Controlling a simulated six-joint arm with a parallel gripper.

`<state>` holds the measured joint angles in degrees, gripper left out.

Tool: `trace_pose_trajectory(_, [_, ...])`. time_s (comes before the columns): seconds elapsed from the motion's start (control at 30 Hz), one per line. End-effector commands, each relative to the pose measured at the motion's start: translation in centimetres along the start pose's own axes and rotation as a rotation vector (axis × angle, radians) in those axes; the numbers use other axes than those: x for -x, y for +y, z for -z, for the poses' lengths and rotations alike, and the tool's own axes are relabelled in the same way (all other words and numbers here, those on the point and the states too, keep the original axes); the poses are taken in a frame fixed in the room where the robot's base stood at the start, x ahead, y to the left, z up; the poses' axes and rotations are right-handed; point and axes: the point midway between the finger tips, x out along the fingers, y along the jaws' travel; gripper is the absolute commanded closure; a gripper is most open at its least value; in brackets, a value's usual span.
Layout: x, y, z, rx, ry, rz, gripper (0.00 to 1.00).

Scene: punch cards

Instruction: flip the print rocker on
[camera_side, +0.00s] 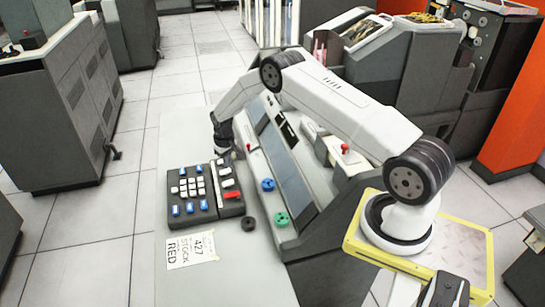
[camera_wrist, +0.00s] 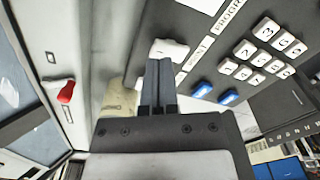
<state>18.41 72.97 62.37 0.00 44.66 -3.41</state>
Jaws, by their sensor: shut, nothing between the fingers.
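My gripper (camera_wrist: 158,62) is shut and empty; its fingertips are at the near edge of a white rocker (camera_wrist: 172,47) on the dark keypad panel (camera_wrist: 215,72). Whether they touch it I cannot tell. A small white label (camera_wrist: 196,53) sits beside this rocker; its lettering is too small to read surely. In the side view my gripper (camera_side: 224,152) is at the far end of the keypad panel (camera_side: 183,222), and its tips are hard to make out there. The fingers partly cover the rocker, so its tilt is unclear.
The panel carries white number keys (camera_wrist: 262,62) and blue keys (camera_wrist: 201,89). A red and white switch (camera_wrist: 65,93) is on the console at left. A paper card (camera_side: 190,250) reading "427 STOCK RED" lies on the bench (camera_side: 235,275), near a dark ring (camera_side: 248,223).

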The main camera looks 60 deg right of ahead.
Motion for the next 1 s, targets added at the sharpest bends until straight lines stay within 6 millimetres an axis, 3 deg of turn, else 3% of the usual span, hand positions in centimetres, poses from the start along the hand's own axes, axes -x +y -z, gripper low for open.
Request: trace_pose_trajectory(1.0, [-1.1, 0.0, 0.0, 0.0, 0.0, 0.0, 1.0])
